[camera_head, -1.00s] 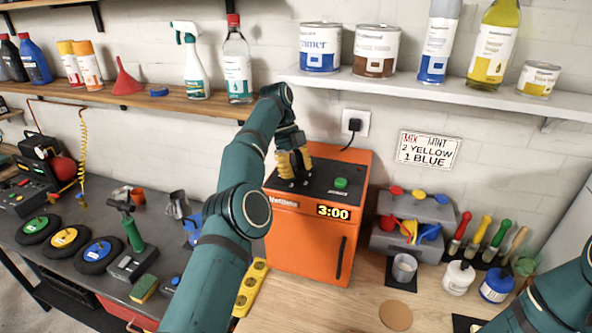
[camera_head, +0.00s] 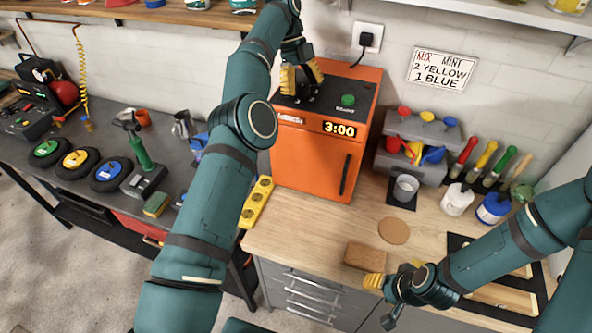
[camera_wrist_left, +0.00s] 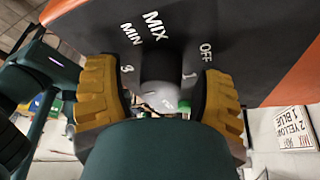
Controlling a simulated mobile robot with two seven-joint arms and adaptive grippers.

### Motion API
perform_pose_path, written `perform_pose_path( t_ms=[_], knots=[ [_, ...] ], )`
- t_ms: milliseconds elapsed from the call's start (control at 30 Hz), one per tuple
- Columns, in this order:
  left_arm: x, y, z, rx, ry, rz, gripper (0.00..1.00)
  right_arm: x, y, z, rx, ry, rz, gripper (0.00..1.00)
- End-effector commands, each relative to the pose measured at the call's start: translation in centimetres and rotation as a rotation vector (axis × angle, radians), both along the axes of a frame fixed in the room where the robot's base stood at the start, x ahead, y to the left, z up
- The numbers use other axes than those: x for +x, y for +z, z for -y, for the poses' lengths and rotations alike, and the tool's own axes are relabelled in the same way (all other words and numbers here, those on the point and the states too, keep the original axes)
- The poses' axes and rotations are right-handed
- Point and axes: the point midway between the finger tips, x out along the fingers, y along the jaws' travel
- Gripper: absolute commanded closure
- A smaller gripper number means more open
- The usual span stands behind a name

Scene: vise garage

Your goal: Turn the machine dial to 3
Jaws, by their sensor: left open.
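The orange machine (camera_head: 312,160) stands against the wall with a dark top panel, a green button (camera_head: 348,100) and a display (camera_head: 340,129) reading 3:00. In the left wrist view the dark dial (camera_wrist_left: 160,68) is on the panel marked MIX, MIN, OFF, 3 and 1. My left gripper (camera_head: 300,77) is over the panel. Its yellow fingers are open on both sides of the dial (camera_wrist_left: 160,95); whether they touch it I cannot tell. Where the dial points is unclear. My right gripper (camera_head: 385,284) is low at the counter's front; its opening is unclear.
A brown block (camera_head: 365,256) lies by my right gripper. A grey cup (camera_head: 405,188), a round coaster (camera_head: 394,230) and a grey rack with coloured scoops (camera_head: 418,150) stand right of the machine. A yellow power strip (camera_head: 257,202) lies to its left.

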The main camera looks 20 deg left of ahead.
Motion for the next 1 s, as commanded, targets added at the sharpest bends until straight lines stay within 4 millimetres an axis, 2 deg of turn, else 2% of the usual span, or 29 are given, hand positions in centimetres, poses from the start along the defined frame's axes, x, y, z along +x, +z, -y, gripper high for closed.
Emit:
perform_pose_path(
  t_ms=[567,1000],
  knots=[
    [0.04,0.16,-0.16,0.002,0.192,0.002,0.32,0.0,0.0,0.0,0.0,0.0,0.0,0.53],
    [-0.03,0.13,-0.08,0.002,0.618,0.001,0.32,0.0,0.0,0.0,0.0,0.0,0.0,0.53]
  ],
)
